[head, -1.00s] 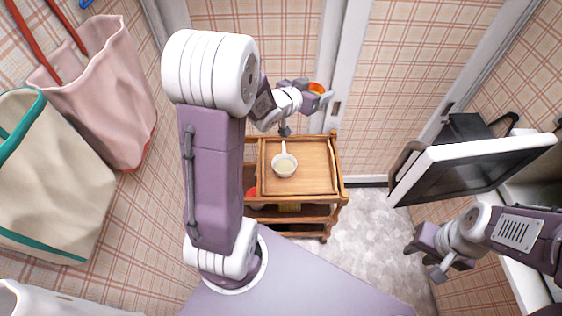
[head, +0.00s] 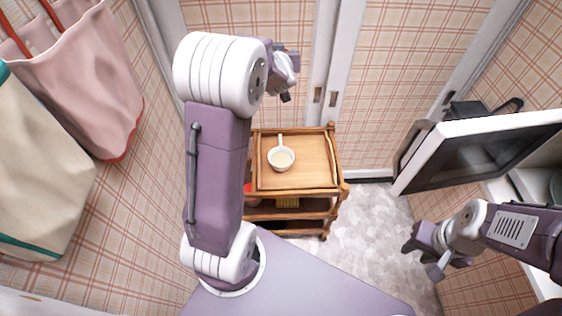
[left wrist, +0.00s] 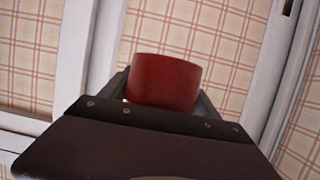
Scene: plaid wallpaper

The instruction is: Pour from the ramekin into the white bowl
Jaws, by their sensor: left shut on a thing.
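The white bowl (head: 281,160) stands upright on the wooden cart's tray, with a pale inside and a white handle-like piece pointing away. My left gripper (left wrist: 165,95) is shut on the red ramekin (left wrist: 166,80), which shows between its fingers in the left wrist view. What is inside the ramekin cannot be seen.
The wooden cart (head: 335,165) has lower shelves holding a yellow thing (head: 287,201) and a red thing. A microwave-like appliance (head: 480,150) stands at the right. Pink (head: 85,75) and beige (head: 40,165) bags hang at the left. White door frames stand behind the cart.

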